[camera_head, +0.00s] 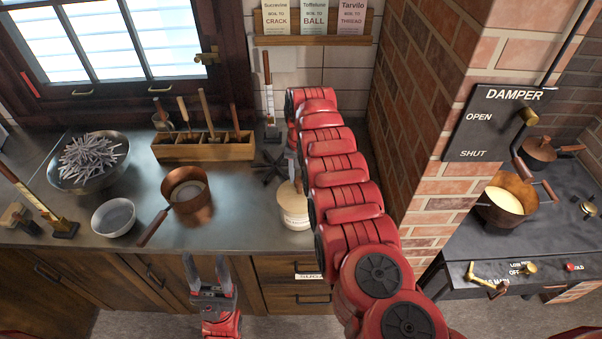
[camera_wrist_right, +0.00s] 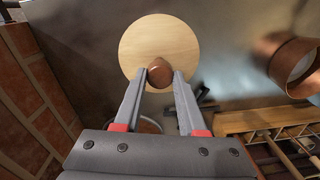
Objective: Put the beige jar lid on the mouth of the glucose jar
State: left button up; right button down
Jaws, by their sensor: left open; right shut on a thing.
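The glucose jar (camera_head: 294,212) is a pale, labelled jar on the counter, partly behind my right arm in the head view. The beige jar lid (camera_wrist_right: 158,38) is a round disc with a brown knob (camera_wrist_right: 159,73) in the right wrist view. My right gripper (camera_wrist_right: 160,82) is shut on the knob. In the head view my right gripper (camera_head: 296,174) points down at the jar's top. The lid hides the jar in the wrist view, so I cannot tell whether it rests on the mouth. My left gripper (camera_head: 206,262) is open and empty in front of the counter.
A copper pan (camera_head: 187,203) stands left of the jar. A wooden tool box (camera_head: 205,148) is behind it. A metal bowl (camera_head: 114,217) and a bowl of grey sticks (camera_head: 92,160) are further left. A brick pillar (camera_head: 425,110) rises at the right.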

jog(key=shift+w+a+f, duration=0.1)
jog(key=shift+a, duration=0.05)
jog(key=c, duration=0.8)
grip_release()
jog(key=shift+a, duration=0.1)
jog(key=o, duration=0.3)
jog(key=shift+s+r, duration=0.2)
jog(key=shift+w, duration=0.1)
